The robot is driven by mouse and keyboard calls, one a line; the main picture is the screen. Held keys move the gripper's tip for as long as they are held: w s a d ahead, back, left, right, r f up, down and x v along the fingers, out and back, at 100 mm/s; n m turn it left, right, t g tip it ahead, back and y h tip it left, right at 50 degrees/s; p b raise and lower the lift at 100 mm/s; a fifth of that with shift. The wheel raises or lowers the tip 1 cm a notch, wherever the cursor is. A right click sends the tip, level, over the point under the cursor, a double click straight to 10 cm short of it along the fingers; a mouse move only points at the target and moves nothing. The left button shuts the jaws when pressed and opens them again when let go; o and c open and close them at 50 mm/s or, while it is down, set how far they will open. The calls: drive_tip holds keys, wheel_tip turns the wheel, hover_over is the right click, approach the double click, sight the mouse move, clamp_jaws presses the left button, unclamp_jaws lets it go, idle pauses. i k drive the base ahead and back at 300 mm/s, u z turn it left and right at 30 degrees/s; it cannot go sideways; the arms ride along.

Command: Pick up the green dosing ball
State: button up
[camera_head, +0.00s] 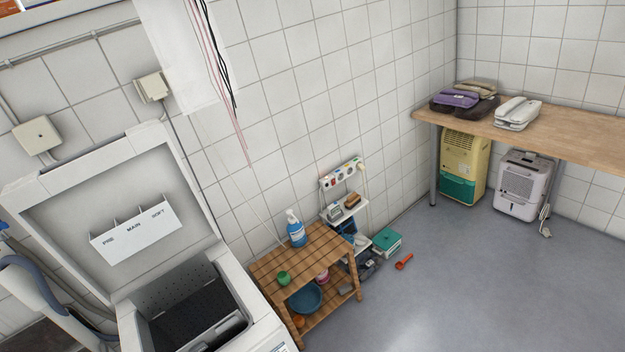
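The green dosing ball (283,278) is a small round green thing on the top of a slatted wooden shelf table (322,246). It sits near the table's left side, toward the open washing machine. My gripper does not show in this view.
The top-loading washer (262,321) stands left of the table with its lid (107,210) up. A teal box (387,242) and a red tool (404,261) lie on the floor right of the table. A workbench (575,127) stands at the right. The grey floor (470,290) at front right is clear.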

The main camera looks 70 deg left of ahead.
sight(283, 279)
drive_tip(key=u, duration=0.05)
drive_tip(key=i, duration=2.6)
drive_tip(key=u, duration=2.95)
drive_tip(key=i, duration=1)
drive_tip(key=z, duration=0.05)
